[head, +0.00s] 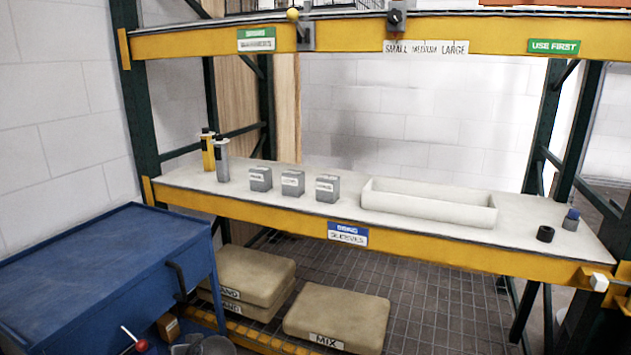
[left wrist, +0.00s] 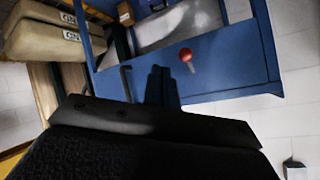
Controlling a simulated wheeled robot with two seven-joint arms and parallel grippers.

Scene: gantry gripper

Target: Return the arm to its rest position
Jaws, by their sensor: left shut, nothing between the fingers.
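My left gripper (left wrist: 162,85) shows in the left wrist view. Its two dark fingers are together with nothing between them. Behind the fingers is a blue cabinet (left wrist: 225,80) with a lever with a red knob (left wrist: 187,57). I cannot tell how far the fingertips are from the cabinet, and no contact is visible. No arm or gripper of mine is clearly seen in the head view. My right gripper is in neither view.
The blue cabinet (head: 95,265) stands at the left in the head view. A rack shelf (head: 330,210) holds three grey boxes, a white trough (head: 428,203), two bottles (head: 215,158) and small dark parts. Tan sacks (head: 337,315) lie below.

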